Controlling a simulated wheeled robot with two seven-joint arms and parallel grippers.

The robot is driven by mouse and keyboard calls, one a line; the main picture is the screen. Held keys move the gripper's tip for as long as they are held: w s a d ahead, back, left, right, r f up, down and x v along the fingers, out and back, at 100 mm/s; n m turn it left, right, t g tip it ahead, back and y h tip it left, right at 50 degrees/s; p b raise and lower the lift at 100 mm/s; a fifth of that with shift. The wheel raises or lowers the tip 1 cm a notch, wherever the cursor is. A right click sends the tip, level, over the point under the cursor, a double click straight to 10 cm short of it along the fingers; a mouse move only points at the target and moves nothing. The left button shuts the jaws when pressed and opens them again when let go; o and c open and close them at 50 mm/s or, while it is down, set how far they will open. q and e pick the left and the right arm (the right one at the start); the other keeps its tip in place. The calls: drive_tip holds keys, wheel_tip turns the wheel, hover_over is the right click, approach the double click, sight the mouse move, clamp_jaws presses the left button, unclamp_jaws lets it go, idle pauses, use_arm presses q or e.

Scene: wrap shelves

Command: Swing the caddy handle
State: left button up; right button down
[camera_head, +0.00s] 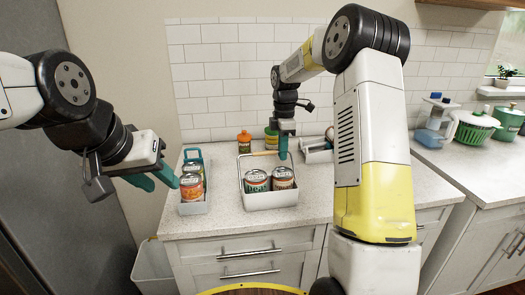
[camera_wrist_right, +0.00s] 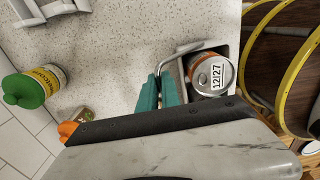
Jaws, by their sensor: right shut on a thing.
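A white caddy (camera_head: 270,200) with two cans stands on the counter, and its wire handle with a wooden grip (camera_head: 262,153) is raised toward the back. My right gripper (camera_head: 284,148) is shut on the handle near its right end. In the right wrist view, the teal fingers (camera_wrist_right: 159,92) are close together beside the caddy's handle wire (camera_wrist_right: 183,50); the wooden grip is mostly hidden there. My left gripper (camera_head: 158,178) is empty with its teal fingers apart, just left of a smaller caddy (camera_head: 195,208) with a teal handle and cans.
Orange-capped (camera_head: 244,141) and green-capped (camera_head: 271,138) containers stand behind the white caddy. A grey-white rack (camera_head: 318,152) lies to its right, partly behind my right arm. The counter's front edge is clear.

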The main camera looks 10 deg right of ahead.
drive_tip(key=shift+w+f, duration=0.15)
drive_tip(key=shift+w, duration=0.1)
drive_tip(key=shift+w+f, duration=0.2)
drive_tip(key=shift+f, duration=0.1)
idle(0.4)
drive_tip(key=c, duration=1.7)
unclamp_jaws()
